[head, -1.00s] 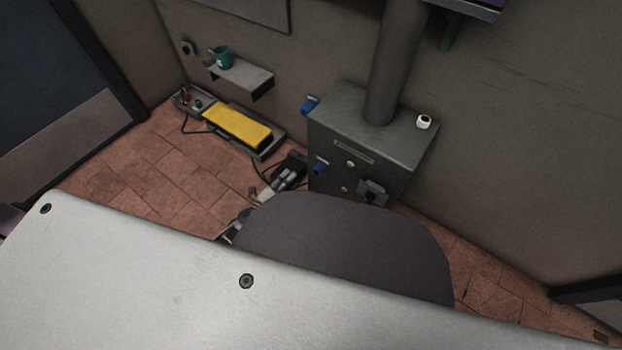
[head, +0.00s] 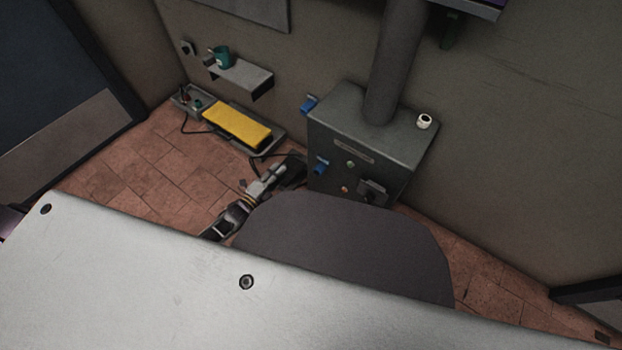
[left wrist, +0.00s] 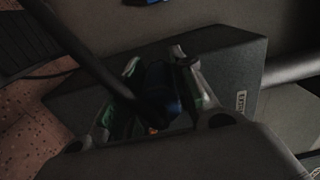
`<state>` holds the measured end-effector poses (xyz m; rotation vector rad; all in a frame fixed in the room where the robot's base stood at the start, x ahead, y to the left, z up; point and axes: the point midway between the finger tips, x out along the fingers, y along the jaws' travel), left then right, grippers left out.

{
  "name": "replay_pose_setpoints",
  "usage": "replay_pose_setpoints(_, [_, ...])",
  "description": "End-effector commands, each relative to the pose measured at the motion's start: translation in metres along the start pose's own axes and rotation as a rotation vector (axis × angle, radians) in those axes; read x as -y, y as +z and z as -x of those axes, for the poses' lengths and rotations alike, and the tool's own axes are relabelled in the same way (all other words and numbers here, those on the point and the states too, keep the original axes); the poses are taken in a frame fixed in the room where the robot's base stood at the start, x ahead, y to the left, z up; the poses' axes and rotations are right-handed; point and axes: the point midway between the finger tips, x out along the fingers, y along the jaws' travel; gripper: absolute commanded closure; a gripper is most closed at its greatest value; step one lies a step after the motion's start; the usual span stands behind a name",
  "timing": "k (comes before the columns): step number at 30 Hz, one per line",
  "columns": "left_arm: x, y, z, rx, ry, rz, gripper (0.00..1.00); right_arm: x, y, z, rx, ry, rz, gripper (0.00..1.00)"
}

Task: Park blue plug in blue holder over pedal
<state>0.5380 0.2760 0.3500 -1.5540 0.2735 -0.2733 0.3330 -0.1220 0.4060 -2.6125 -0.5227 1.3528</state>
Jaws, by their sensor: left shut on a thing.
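The yellow pedal (head: 237,128) lies on the floor by the wall. A blue part (head: 309,105) sticks out at the upper left of the grey machine box (head: 365,150), and another blue part (head: 320,168) is low on its front. I cannot tell from their shape which is the holder. My left gripper (head: 290,172) is low, just left of the box. In the left wrist view its fingers (left wrist: 160,98) are shut on the dark blue plug (left wrist: 158,82); a black cable crosses in front and hides part of it. My right gripper is out of view.
A shelf (head: 244,76) with a teal mug (head: 222,57) hangs on the wall above the pedal. A cable runs from the pedal unit across the floor. A large pale surface (head: 130,280) fills the foreground. Floor tiles left of my arm are clear.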

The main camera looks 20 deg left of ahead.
Motion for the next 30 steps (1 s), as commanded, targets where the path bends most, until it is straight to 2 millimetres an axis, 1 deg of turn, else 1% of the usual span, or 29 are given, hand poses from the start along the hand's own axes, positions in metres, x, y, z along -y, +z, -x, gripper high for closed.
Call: replay_pose_setpoints(30, [0.005, 0.049, 0.0, 0.0, -0.001, -0.002, 1.0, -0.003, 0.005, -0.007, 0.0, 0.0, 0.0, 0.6])
